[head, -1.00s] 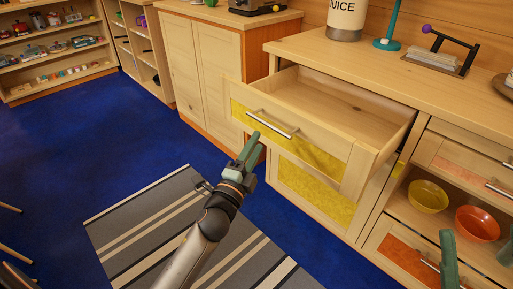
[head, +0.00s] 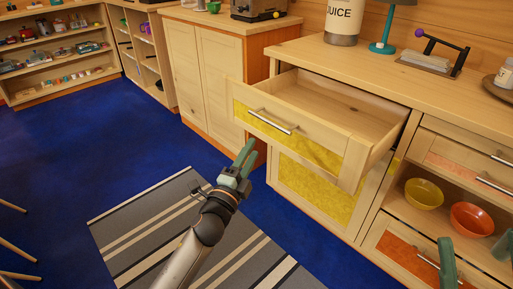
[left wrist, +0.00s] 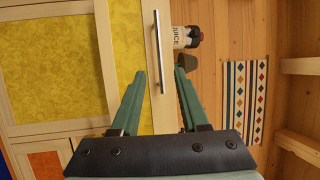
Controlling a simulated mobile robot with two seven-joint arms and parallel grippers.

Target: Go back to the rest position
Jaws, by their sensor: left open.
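My left gripper (head: 245,158) is open and empty, low in front of the cabinet and apart from the drawer handle (head: 272,121). In the left wrist view its two green fingers (left wrist: 158,88) are spread, with the handle showing beyond them between the tips. The drawer (head: 330,110) with a yellow front stands pulled out and looks empty. My right gripper (head: 450,262) shows only in part at the lower right of the head view; its jaw state is unclear.
A yellow bowl (head: 424,194) and an orange bowl (head: 471,219) sit on the open shelf at right. A juice container (head: 343,22) and a lamp (head: 386,38) stand on the counter.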

